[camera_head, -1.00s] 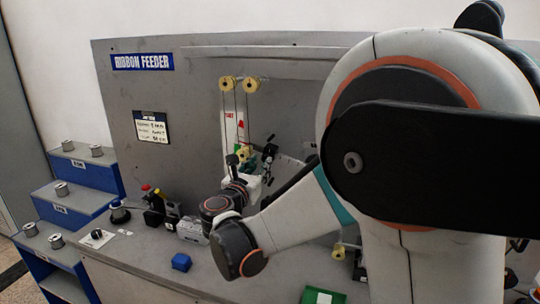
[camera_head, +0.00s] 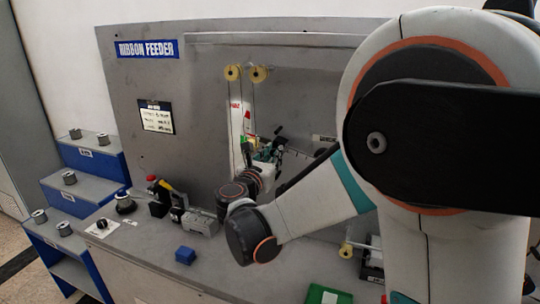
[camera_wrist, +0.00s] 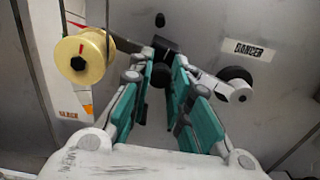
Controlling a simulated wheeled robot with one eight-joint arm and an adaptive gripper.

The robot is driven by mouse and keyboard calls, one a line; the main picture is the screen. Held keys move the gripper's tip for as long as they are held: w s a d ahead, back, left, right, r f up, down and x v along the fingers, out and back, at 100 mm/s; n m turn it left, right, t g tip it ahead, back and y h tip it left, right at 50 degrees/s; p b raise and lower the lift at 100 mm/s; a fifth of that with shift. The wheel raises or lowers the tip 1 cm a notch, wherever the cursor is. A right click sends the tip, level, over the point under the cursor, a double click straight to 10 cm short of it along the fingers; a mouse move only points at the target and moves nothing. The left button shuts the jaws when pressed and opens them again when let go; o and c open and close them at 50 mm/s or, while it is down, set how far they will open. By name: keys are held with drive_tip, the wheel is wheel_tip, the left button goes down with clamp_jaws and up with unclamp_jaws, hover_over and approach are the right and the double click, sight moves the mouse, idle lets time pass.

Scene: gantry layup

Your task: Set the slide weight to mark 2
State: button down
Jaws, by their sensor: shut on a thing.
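My gripper (camera_wrist: 162,72) is in front of the grey panel, its teal-sided fingers closed in on a dark piece. This piece looks like the slide weight (camera_wrist: 160,76); its rounded black end shows between the fingers. I cannot read any mark numbers. In the head view my gripper (camera_head: 264,153) is small, beside the pale strip below the pulleys, and the weight cannot be made out there.
A yellow spool (camera_wrist: 83,58) stands close left of my fingers, before a white strip marked SLACK. On the bench are a blue block (camera_head: 185,255), a grey box (camera_head: 201,222) and a green tray (camera_head: 318,295).

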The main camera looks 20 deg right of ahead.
drive_tip(key=s+d, duration=0.1)
drive_tip(key=s+d+f, duration=0.1)
drive_tip(key=d, duration=0.1)
drive_tip(key=s+d, duration=0.1)
drive_tip(key=shift+s+d+f+b, duration=0.2)
drive_tip(key=shift+d+f+b, duration=0.05)
drive_tip(key=shift+d+b, duration=0.15)
drive_tip(key=c, duration=1.7)
unclamp_jaws()
drive_tip(key=shift+a+r, duration=0.1)
